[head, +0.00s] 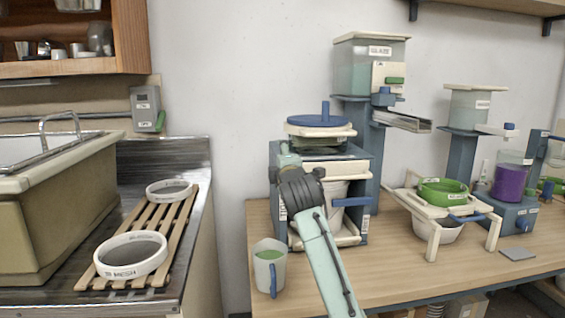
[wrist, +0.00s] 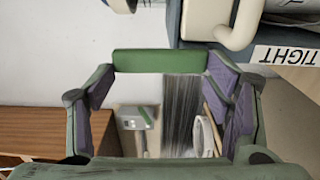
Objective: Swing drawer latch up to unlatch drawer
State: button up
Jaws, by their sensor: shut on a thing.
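My gripper (head: 288,157) is at the left front of the blue-and-cream machine (head: 362,170), near its cream drawer front (head: 335,171). In the wrist view its fingers stand wide apart, with a green bar (wrist: 160,62) spanning between the tips, touching or nearly touching both. The bar appears to be the drawer latch and lies roughly level across that picture. In the head view my wrist and arm hide the latch and part of the machine's left side.
A cream curved handle (wrist: 240,28) and a label reading TIGHT (wrist: 288,56) are close by. A mug (head: 269,268) stands below left of the machine. The wall side at left is free.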

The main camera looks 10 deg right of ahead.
jog(key=o, duration=1.7)
jog(key=s, duration=1.2)
